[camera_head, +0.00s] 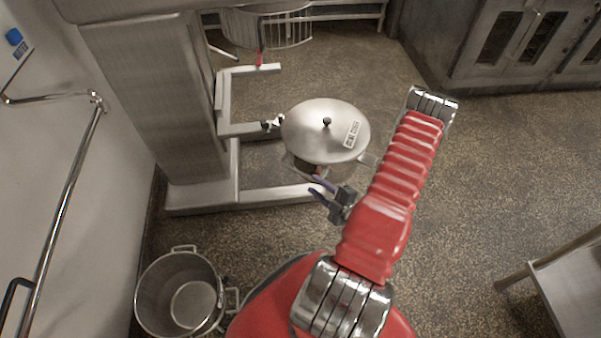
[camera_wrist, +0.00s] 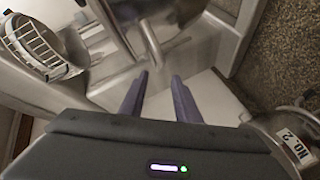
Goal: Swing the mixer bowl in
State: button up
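The mixer (camera_head: 160,90) is a large grey steel stand with low floor legs at the left in the head view. A round steel bowl (camera_head: 345,171) with a knobbed, labelled lid (camera_head: 310,118) sits out to the right of the stand, beside a bracket arm (camera_head: 245,129). A lidded rim with a "NO. 2" label (camera_wrist: 298,148) shows at lower right in the wrist view. My gripper (camera_head: 314,186) has purple fingers and is at the bowl's near side. In the wrist view its fingers (camera_wrist: 160,76) are apart with nothing between them. Contact with the bowl cannot be told.
A wire guard (camera_head: 285,30) is at the mixer's top, with a red-tipped lever (camera_head: 260,55) nearby. An open steel pot (camera_head: 150,285) stands on the floor at lower left. Ovens (camera_head: 515,40) line the back right. A steel table (camera_head: 575,285) is at lower right. Floor between is clear.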

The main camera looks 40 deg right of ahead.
aim_at(302, 175)
jog(key=x, duration=0.9)
jog(key=shift+w+f, duration=0.1)
jog(key=shift+w, duration=0.3)
jog(key=shift+c, duration=0.2)
grip_shut()
